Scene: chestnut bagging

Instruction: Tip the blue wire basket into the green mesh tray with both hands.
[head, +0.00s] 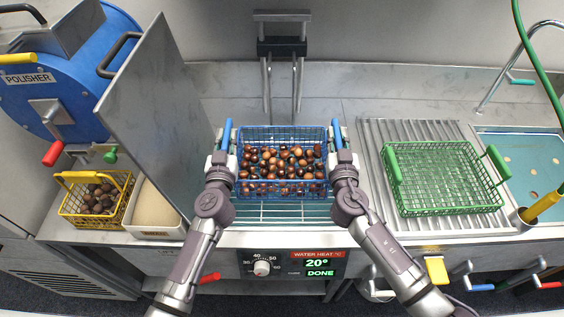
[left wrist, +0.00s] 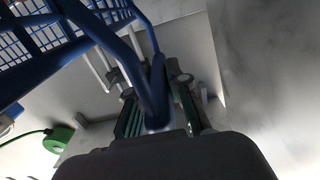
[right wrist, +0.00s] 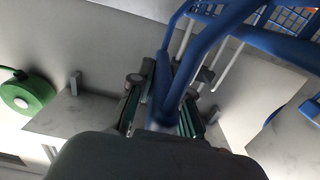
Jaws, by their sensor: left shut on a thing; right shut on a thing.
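The blue wire basket (head: 283,187) is full of brown chestnuts and sits level over the metal rack in the middle of the counter. My left gripper (head: 226,150) is shut on its left blue handle; the handle passes between the fingers in the left wrist view (left wrist: 158,100). My right gripper (head: 339,150) is shut on its right blue handle, which also shows between the fingers in the right wrist view (right wrist: 172,100). The green mesh tray (head: 445,210) stands on the ribbed drainboard to the right and looks empty. I cannot tell whether the basket touches the rack.
A steel panel (head: 155,120) stands left of the basket, beside the blue polisher (head: 70,75). A yellow basket (head: 70,222) of chestnuts and a beige bin (head: 155,208) are at left. The sink (head: 525,165), faucet (head: 505,62) and green hose (head: 535,55) are at right.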

